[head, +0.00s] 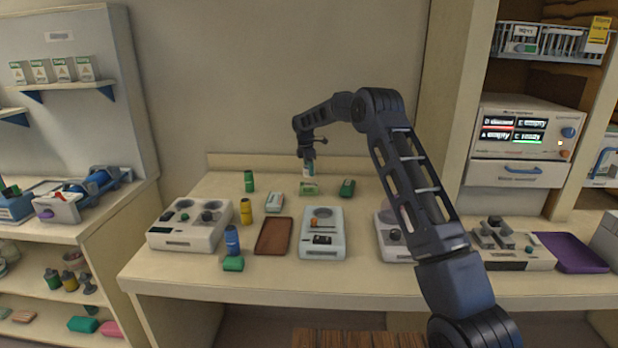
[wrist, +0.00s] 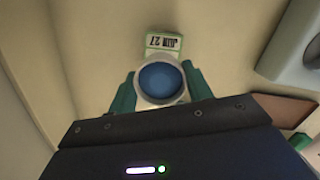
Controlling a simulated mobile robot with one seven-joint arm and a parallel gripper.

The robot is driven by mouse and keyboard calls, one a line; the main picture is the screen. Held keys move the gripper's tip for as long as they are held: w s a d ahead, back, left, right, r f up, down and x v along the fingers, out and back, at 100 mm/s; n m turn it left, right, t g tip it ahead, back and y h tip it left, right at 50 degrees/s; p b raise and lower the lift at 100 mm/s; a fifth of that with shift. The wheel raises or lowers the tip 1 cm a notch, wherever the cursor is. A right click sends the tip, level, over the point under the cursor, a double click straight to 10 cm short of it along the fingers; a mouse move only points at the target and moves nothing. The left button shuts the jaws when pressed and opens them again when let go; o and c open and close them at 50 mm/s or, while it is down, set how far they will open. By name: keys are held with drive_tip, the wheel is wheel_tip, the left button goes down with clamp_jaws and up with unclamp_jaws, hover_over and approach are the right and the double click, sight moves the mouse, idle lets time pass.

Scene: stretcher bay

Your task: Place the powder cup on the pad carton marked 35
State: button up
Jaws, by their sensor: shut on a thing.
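My gripper (head: 308,160) is shut on the powder cup (head: 308,169), a small pale cup held upright near the back of the table. In the wrist view the cup (wrist: 160,82) shows a round blue top and a pale rim between the green fingers of my gripper (wrist: 160,90). A green and white carton (wrist: 164,43) shows just beyond the cup, partly hidden by it; its label seems to read "JAN 27". A green carton (head: 309,188) lies under the cup in the head view. I cannot tell whether they touch. I cannot read a 35 anywhere.
A yellow bottle (head: 246,211), a blue bottle (head: 232,240), a brown tray (head: 273,237) and a grey device (head: 322,233) stand toward the front. Bare table surrounds the carton.

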drive_tip(key=shift+f, duration=2)
drive_tip(key=shift+f, duration=0.15)
drive_tip(key=o, duration=1)
drive_tip(key=shift+c, duration=0.2)
